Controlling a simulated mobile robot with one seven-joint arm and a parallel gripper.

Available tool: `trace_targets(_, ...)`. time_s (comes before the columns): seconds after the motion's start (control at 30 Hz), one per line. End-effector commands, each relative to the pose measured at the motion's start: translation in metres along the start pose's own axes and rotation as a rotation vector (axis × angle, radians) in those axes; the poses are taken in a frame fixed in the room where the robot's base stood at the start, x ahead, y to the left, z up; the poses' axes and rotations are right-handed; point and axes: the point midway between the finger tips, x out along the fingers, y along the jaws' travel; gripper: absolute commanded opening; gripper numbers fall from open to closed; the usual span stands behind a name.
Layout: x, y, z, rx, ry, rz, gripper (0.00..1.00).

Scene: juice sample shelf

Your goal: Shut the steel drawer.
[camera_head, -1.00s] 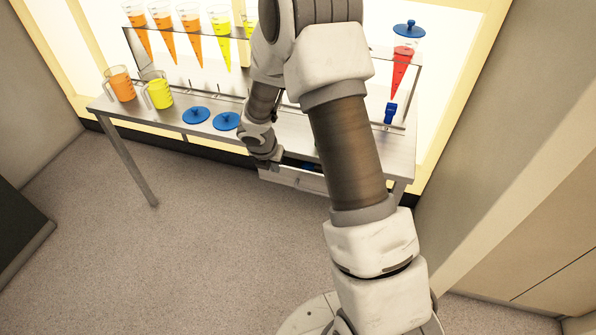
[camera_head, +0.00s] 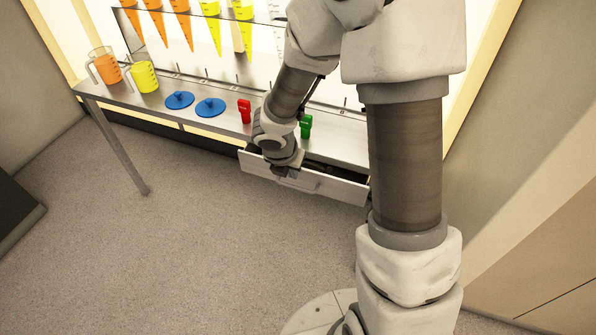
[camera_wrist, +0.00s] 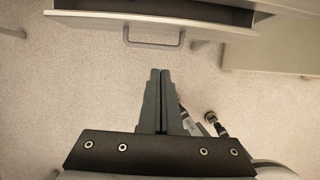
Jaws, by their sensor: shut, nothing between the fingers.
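The steel drawer (camera_head: 340,190) is pulled out from under the table, its dark inside showing. My gripper (camera_head: 285,174) is by the left part of the drawer front, next to the bar handle, and my wrist hides part of the drawer. In the wrist view the drawer front (camera_wrist: 215,32) and its handle (camera_wrist: 153,43) are at the top. There my gripper (camera_wrist: 160,72) is shut and empty, its fingertips apart from the handle below it in the picture.
The steel table (camera_head: 215,122) carries two jugs (camera_head: 105,66) (camera_head: 143,77), two blue lids (camera_head: 179,100) (camera_head: 210,107), a red clip (camera_head: 244,110) and a green clip (camera_head: 306,126). A rack with several juice cones (camera_head: 184,25) stands behind. The floor in front is clear.

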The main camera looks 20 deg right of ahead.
Motion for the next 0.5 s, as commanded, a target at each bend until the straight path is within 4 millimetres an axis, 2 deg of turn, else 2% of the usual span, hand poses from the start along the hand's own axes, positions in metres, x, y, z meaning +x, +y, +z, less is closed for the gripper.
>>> trace_targets(0.03,0.014,0.000,-0.003,0.000,0.002,-0.002,0.00)
trace_targets(0.4,0.092,0.000,-0.002,-0.001,0.001,-0.002,0.00)
trace_targets(0.5,0.090,0.000,0.018,0.007,-0.001,0.001,0.00)
